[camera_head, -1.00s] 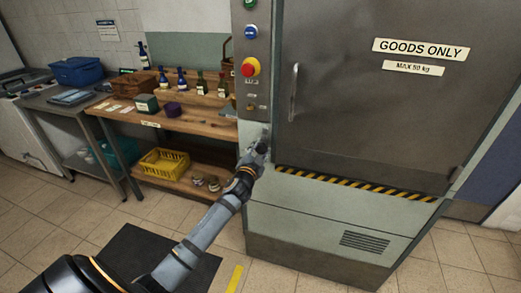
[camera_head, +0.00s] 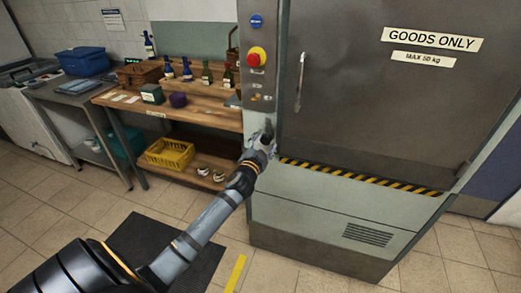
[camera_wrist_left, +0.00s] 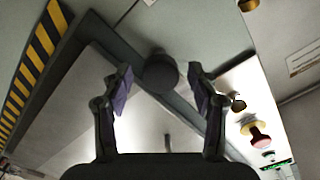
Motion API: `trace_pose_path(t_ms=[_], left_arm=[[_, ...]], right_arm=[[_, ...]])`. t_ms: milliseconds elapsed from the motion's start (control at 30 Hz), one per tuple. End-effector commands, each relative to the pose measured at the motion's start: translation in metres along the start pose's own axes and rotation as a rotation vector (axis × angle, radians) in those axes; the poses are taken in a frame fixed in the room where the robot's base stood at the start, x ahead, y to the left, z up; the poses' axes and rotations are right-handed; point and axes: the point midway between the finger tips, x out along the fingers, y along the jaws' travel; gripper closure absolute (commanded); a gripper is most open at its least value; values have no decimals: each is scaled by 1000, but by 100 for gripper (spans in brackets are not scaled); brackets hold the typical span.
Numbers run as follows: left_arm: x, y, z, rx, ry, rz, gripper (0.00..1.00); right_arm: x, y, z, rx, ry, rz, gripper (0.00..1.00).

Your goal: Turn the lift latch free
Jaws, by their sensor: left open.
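The goods lift has a grey door (camera_head: 385,100) that is shut, with a long upright handle (camera_head: 300,82). Its control panel (camera_head: 262,90) runs along the left side of the door. My left gripper (camera_head: 264,138) is by the lower end of this panel and hides what is behind it. In the left wrist view, the left gripper (camera_wrist_left: 160,88) is open. A dark round knob (camera_wrist_left: 160,73) on a dark strip shows between its fingertips, with a gap on each side. It looks like the latch, but I cannot tell whether it is turned. My right gripper is not in view.
A red stop button (camera_head: 257,57) and a blue button (camera_head: 256,21) are on the panel. A wooden shelf bench (camera_head: 215,117) with bottles and a yellow crate (camera_head: 170,153) stands close on the left. A dark mat (camera_head: 180,262) lies on the open tiled floor.

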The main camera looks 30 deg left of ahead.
Motion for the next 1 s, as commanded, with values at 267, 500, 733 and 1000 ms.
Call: trace_pose_path(t_ms=[267,500,733,1000], left_arm=[[-69,1,0,4,0,4,40],[-98,0,-1,1,3,1,40],[-101,0,-1,0,2,0,40],[-100,0,-1,0,2,0,40]], right_arm=[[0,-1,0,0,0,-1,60],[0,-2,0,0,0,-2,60],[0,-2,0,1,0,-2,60],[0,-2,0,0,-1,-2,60]])
